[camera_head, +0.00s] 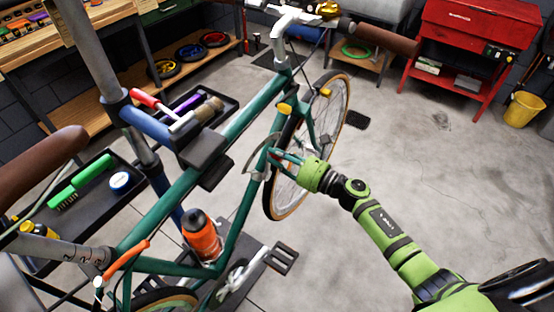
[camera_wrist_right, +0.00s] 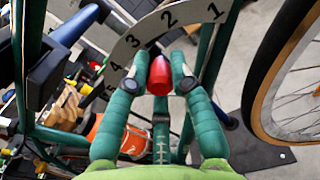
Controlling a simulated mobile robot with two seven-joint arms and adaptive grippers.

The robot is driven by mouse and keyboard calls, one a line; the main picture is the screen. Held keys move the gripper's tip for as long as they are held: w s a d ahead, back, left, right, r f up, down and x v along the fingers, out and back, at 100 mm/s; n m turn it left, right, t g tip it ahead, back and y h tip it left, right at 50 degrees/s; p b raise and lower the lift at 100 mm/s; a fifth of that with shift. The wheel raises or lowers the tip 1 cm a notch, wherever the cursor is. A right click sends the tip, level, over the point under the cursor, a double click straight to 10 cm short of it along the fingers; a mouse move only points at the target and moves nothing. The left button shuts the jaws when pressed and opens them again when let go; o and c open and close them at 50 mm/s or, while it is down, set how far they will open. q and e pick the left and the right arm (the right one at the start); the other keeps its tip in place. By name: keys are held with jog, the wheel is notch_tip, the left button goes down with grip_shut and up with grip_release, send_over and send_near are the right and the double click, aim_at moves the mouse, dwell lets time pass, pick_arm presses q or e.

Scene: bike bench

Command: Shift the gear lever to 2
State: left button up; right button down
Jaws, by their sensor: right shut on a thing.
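The gear lever with its red knob (camera_wrist_right: 160,76) stands between the two green fingers of my right gripper (camera_wrist_right: 161,70), which are shut on it in the right wrist view. Behind it is the grey curved gear plate (camera_wrist_right: 150,36) with numbers 1 to 5. The knob points to the stretch between 2 and 3, seemingly nearer 2; the exact setting is hard to tell. My left gripper is out of view.
The front wheel (camera_head: 341,108) is close beside my right gripper. An orange bottle (camera_head: 201,236) sits low in the frame. A tool tray (camera_head: 97,200) is at left, a red cabinet (camera_head: 478,30) at the back right. The floor at right is mostly clear.

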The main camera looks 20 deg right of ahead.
jog(key=w+d+m+b, duration=0.1)
jog(key=m, duration=0.1)
jog(key=shift+w+d+f+m, duration=0.1)
jog(key=shift+w+d+m, duration=0.1)
jog(key=shift+m, duration=0.1)
jog(key=c, duration=1.1)
grip_release()
jog(key=v, duration=1.1)
jog(key=shift+s+d+f, duration=0.15)
jog(key=shift+s, duration=0.05)
jog(key=shift+f, duration=0.1)
